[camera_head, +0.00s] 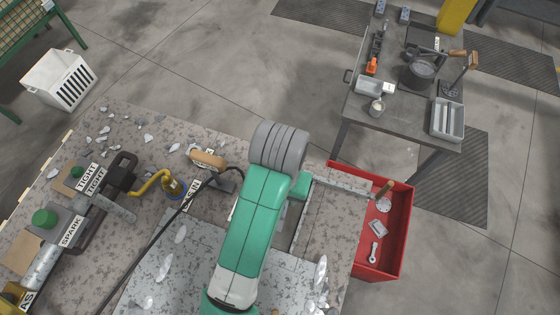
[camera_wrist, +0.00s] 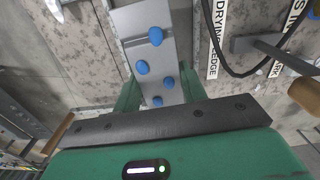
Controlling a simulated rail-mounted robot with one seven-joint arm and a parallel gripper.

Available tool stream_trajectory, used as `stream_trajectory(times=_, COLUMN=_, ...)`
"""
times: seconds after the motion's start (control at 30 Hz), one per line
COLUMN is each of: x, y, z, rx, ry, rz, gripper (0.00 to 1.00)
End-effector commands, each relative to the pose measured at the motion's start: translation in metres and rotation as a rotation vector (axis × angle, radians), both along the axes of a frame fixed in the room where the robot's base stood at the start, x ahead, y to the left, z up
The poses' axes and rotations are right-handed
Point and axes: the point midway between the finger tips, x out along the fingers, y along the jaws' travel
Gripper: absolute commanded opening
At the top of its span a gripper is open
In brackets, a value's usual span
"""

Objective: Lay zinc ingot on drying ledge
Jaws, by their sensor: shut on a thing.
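The zinc ingot (camera_wrist: 128,22) is a flat grey bar with several blue, drop-like spots on its face. In the wrist view it lies between the two green fingers of my gripper (camera_wrist: 157,92), which is shut on it. The ingot's near end is hidden behind the gripper body. A white label reading DRYING LEDGE (camera_wrist: 217,38) is just right of the ingot. I cannot tell whether the ingot touches the ledge. In the head view my arm hides the gripper and the ingot.
A wooden-handled tool (camera_head: 208,160) and a yellow hook (camera_head: 155,182) are to the left on the speckled bench (camera_head: 130,230). A dark cable crosses the bench beside the label. A red bin (camera_head: 400,230) stands at the right edge. Metal flakes lie scattered.

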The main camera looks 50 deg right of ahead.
Motion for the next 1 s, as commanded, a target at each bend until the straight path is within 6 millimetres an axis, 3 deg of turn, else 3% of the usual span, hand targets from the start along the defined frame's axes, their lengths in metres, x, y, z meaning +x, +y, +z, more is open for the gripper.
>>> stream_trajectory(times=0.63, x=0.0, y=0.0, z=-0.038, rx=-0.001, ry=-0.002, rz=0.0, gripper=0.0)
stream_trajectory(times=1.0, x=-0.001, y=-0.001, z=-0.044, rx=-0.003, ry=0.001, rz=-0.001, gripper=0.0)
